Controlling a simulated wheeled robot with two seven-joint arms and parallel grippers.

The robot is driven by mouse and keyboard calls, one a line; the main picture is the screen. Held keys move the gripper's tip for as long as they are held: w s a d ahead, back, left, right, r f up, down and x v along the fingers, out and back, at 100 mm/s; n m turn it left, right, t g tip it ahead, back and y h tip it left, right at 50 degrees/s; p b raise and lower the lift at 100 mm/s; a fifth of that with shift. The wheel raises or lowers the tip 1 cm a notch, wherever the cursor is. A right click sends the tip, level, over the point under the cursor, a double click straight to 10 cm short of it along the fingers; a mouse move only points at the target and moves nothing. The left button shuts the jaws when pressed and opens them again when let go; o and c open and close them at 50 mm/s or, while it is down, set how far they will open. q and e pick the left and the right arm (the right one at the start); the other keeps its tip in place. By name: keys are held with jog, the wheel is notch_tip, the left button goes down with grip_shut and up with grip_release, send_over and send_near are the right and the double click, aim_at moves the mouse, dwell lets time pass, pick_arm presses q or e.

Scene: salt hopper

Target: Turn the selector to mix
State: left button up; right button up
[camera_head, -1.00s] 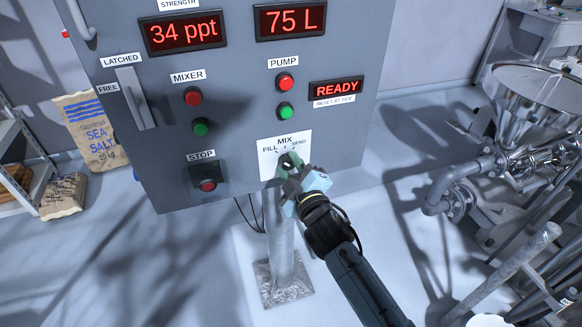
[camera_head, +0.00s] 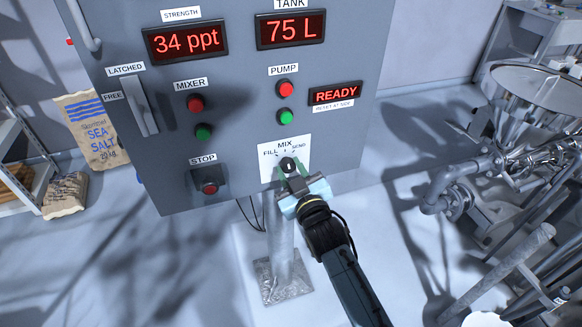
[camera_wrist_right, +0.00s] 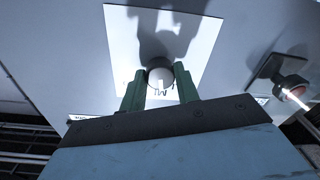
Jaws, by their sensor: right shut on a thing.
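The selector knob (camera_head: 288,163) is a small round dark knob on a white plate (camera_head: 267,170) low on the grey panel. The plate reads FILL at left, MIX at top and SEND at right. My right gripper (camera_head: 290,170) reaches it from below, its green fingers shut on the knob from both sides. In the right wrist view the knob (camera_wrist_right: 160,76) sits between the two fingertips. A white mark on the knob lies on the side toward the partly hidden lettering, and appears to point at MIX. My left gripper is not in view.
The STOP button (camera_head: 209,187) is left of the plate. Red and green MIXER and PUMP buttons (camera_head: 286,117) are above, with a READY display (camera_head: 336,93). A metal hopper (camera_head: 535,90) with pipes stands at right. The floor below is mostly clear.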

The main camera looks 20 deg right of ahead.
jog(key=shift+m+p, duration=0.35)
jog(key=shift+m, duration=0.65)
jog(key=o, duration=1)
jog(key=shift+c, duration=0.2)
jog(key=s, duration=1.3)
jog(key=shift+s+d+f+p, duration=0.2)
jog(key=shift+d+p, duration=0.1)
jog(key=shift+d, duration=0.15)
